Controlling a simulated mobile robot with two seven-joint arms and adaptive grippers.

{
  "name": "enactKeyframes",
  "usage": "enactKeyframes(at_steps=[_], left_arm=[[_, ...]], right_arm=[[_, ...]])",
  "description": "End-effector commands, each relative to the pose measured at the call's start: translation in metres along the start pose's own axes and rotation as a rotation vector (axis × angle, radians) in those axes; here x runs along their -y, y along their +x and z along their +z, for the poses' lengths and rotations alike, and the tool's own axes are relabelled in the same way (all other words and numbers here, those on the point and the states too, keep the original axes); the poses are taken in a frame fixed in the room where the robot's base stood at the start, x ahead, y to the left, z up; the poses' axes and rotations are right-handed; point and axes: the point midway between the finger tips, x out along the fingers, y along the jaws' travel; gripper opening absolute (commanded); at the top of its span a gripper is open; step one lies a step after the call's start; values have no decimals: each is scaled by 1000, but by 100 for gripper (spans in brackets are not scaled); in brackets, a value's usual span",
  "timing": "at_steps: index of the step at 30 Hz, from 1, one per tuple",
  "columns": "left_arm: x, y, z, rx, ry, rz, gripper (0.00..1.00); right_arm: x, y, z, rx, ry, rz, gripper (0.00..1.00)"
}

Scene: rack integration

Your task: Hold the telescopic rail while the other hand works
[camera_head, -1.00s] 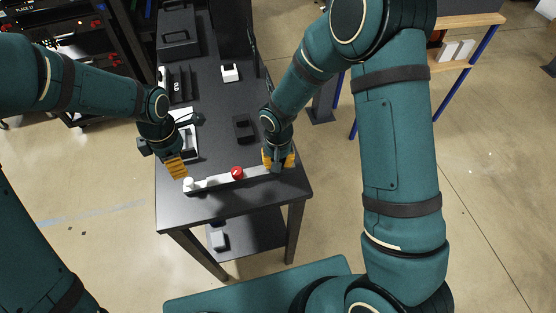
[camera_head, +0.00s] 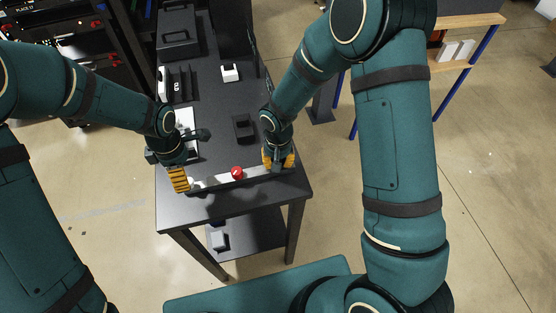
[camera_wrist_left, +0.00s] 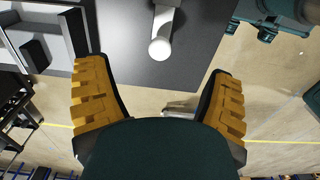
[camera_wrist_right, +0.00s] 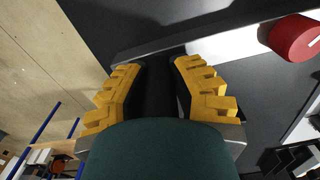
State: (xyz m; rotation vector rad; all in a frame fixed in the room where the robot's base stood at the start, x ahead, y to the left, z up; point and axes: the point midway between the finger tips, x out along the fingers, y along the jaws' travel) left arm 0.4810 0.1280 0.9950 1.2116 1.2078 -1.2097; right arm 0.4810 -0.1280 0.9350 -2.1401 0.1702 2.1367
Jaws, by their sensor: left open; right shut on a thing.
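The telescopic rail (camera_head: 212,181) lies along the table's near edge, a long light bar with a red knob (camera_head: 237,173) near its middle. My right gripper (camera_head: 278,160) is shut on the rail's right end. In the right wrist view the rail (camera_wrist_right: 225,42) crosses at the fingertips (camera_wrist_right: 158,68), with the red knob (camera_wrist_right: 293,38) to the right. My left gripper (camera_head: 178,182) is open and empty at the rail's left end, partly hiding it. In the left wrist view the rail's white rounded end (camera_wrist_left: 160,47) shows ahead, between the open fingers (camera_wrist_left: 157,72) but beyond their tips.
The dark table (camera_head: 185,213) also bears a small dark block (camera_head: 243,128), a white block (camera_head: 230,73) and a dark case (camera_head: 178,35) at the back. A grey item (camera_head: 220,240) sits on the lower shelf. The near left corner of the tabletop is clear.

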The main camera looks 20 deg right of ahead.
Motion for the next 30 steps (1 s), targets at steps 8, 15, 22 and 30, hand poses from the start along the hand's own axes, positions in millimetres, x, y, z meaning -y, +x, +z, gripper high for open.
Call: enactKeyframes(at_steps=[8, 15, 22, 30], left_arm=[[1, 35, 1, -1, 1, -4, 83], [0, 50, 1, 0, 0, 0, 83], [0, 53, 0, 0, -1, 0, 83], [0, 53, 0, 0, -1, 0, 33]], right_arm=[[0, 2, 2, 5, 0, 2, 0], [0, 2, 2, 5, 0, 2, 0], [0, 2, 2, 6, 0, 2, 0], [0, 2, 2, 6, 0, 2, 0]])
